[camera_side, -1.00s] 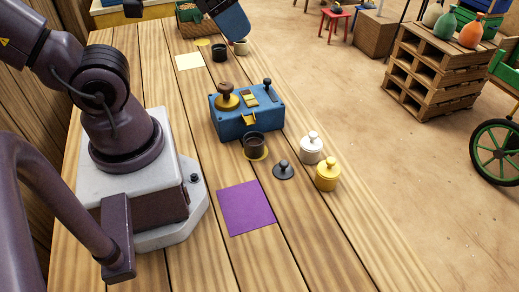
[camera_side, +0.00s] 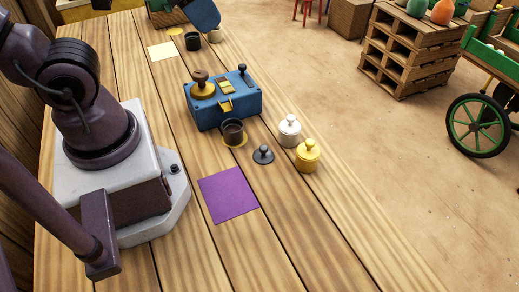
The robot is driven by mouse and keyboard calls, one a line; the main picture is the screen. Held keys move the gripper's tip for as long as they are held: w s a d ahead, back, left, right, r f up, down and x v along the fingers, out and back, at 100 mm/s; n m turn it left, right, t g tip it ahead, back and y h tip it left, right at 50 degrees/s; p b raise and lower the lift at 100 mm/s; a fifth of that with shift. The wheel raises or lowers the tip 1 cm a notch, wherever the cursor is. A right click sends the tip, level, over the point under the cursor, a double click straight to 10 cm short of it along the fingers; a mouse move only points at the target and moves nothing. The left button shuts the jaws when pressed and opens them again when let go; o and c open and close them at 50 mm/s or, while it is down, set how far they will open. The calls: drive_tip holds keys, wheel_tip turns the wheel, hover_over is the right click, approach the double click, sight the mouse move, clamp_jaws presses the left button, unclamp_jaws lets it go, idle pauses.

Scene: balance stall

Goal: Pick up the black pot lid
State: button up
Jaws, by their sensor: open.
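The black pot lid (camera_side: 263,156) lies flat on the wooden table with its round knob up. It is apart from the things around it. A small dark open pot (camera_side: 232,134) stands behind it to the left, on a yellow disc (camera_side: 242,141). My gripper is out of the picture. Only my base and parts of my arm show at the left, so nothing of mine is seen at the lid.
A white lidded pot (camera_side: 289,131) and a yellow lidded pot (camera_side: 307,157) stand close right of the lid. A blue box (camera_side: 236,108) with knobs stands behind. A flat purple square (camera_side: 228,195) lies in front. The table's near right part is bare.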

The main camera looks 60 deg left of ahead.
wheel_tip(320, 180, down, 7)
drive_tip(key=w+d+g+h, duration=0.1)
drive_tip(key=w+d+g, duration=0.1)
drive_tip(key=d+g, duration=0.15)
drive_tip(key=n+g+y, duration=0.1)
drive_tip(key=n+g, duration=0.1)
drive_tip(key=n, duration=1.6)
approach(264, 147)
drive_tip(key=f, duration=0.2)
drive_tip(key=s+f, duration=0.1)
drive_tip(key=f, duration=0.1)
drive_tip(key=shift+f, duration=0.25)
drive_tip(key=shift+w+d+f, duration=0.1)
drive_tip(key=shift+w+f, duration=0.05)
drive_tip(key=shift+f, duration=1.25)
drive_tip(key=shift+w+f, duration=0.15)
drive_tip(key=shift+f, duration=1.3)
clamp_jaws()
